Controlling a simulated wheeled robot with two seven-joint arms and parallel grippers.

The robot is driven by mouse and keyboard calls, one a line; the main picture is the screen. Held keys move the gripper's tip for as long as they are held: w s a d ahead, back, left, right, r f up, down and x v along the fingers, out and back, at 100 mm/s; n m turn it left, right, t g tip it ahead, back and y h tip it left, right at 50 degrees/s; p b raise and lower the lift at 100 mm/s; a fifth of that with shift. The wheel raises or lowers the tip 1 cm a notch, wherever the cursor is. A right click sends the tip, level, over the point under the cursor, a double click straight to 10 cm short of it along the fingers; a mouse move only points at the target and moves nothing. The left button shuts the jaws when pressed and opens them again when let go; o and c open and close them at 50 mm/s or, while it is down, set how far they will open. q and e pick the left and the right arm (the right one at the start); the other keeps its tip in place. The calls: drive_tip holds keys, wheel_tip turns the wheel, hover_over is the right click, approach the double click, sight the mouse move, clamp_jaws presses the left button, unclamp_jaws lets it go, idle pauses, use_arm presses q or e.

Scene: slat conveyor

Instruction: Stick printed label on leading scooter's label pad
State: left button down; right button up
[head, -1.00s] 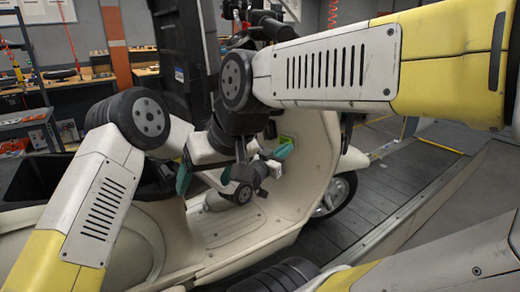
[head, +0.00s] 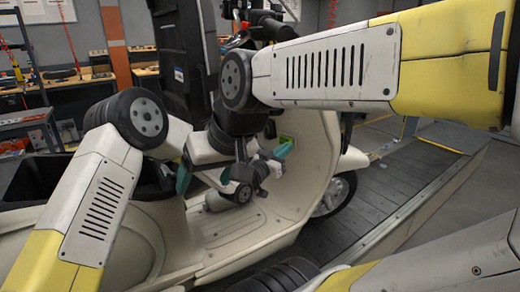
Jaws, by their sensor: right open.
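The cream scooter (head: 225,240) stands side-on, its front wheel to the right. A small green-yellow patch (head: 287,138), perhaps the label pad, shows on the inner face of its front shield. My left gripper (head: 279,158) is close to that patch, with a teal fingertip just below it. Its jaw opening is not clear, and I cannot tell whether it holds the label. My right gripper (head: 184,178) is open, farther left above the scooter's floorboard; its fingers are mostly hidden behind my arm links. No printed label can be made out.
The slatted conveyor (head: 378,190) runs under the scooter, with a raised rail (head: 400,225) along its near side. Workbenches (head: 30,92) stand at the back left. A dark upright cabinet or post (head: 180,65) stands behind my arms. My two arms cross close together over the scooter.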

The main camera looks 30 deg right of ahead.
use_arm(q)
drive_tip(key=shift+w+d, duration=0.15)
drive_tip(key=shift+d, duration=0.15)
idle(1.4)
drive_tip(key=c, duration=1.2)
unclamp_jaws()
drive_tip(key=shift+o, duration=0.2)
drive_tip(key=shift+a, duration=0.1)
drive_tip(key=r+v, duration=0.1)
drive_tip(key=v, duration=0.5)
drive_tip(key=shift+a+f, duration=0.35)
drive_tip(key=shift+f, duration=0.2)
